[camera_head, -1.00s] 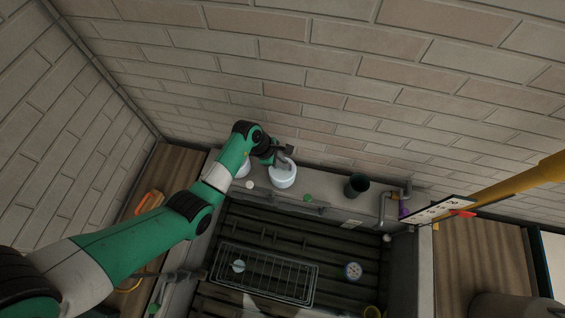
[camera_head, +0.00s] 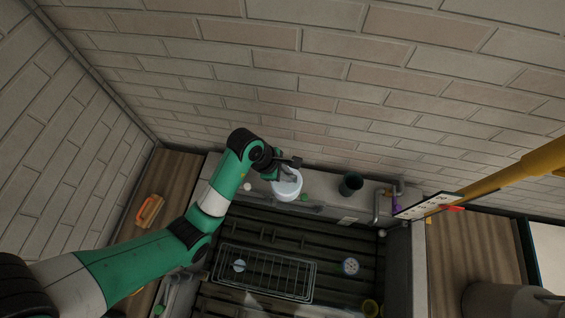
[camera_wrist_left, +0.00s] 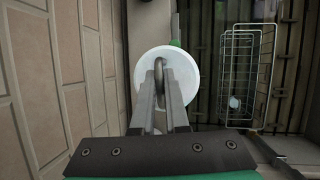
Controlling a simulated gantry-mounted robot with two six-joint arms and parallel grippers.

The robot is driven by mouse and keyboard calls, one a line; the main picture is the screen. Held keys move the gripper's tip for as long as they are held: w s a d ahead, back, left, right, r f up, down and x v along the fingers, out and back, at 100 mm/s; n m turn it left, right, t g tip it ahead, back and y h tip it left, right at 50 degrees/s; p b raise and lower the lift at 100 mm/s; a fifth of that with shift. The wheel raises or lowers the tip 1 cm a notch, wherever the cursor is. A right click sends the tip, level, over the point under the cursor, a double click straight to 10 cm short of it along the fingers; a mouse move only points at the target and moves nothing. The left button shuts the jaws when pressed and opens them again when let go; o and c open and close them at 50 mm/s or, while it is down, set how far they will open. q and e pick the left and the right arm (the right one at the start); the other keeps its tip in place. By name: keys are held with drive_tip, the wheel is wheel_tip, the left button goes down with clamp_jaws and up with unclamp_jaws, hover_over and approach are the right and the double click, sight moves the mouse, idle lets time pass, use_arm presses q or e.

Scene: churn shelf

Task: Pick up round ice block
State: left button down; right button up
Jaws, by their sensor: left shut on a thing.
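The round ice block (camera_head: 286,189) is a thick white disc with a grey loop handle on its top. In the head view it is at the back ledge, left of the dark cup. My left gripper (camera_head: 289,172) is above it. In the left wrist view, the fingers (camera_wrist_left: 159,82) are shut on the loop handle, with the white disc (camera_wrist_left: 186,65) showing around them. The underside of the block is hidden, so its exact height above the ledge cannot be told. My right gripper is not in view.
A dark green cup (camera_head: 350,184) and a grey tap (camera_head: 377,208) stand at the back right. A wire rack (camera_head: 290,272) lies on dark slats in front. An orange-handled brush (camera_head: 149,210) lies on the left wooden counter. The brick wall (camera_head: 330,90) is close behind.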

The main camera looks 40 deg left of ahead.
sight(291, 184)
use_arm(q)
drive_tip(key=shift+s+d+r, duration=0.25)
drive_tip(key=shift+d+r, duration=0.15)
drive_tip(key=shift+d, duration=0.25)
drive_tip(key=d+b, duration=0.1)
drive_tip(key=s+d+r+b, duration=0.1)
drive_tip(key=s+d+b, duration=0.1)
drive_tip(key=b, duration=0.1)
drive_tip(key=shift+d+r, duration=0.35)
drive_tip(key=shift+r, duration=0.05)
drive_tip(key=shift+w, duration=0.15)
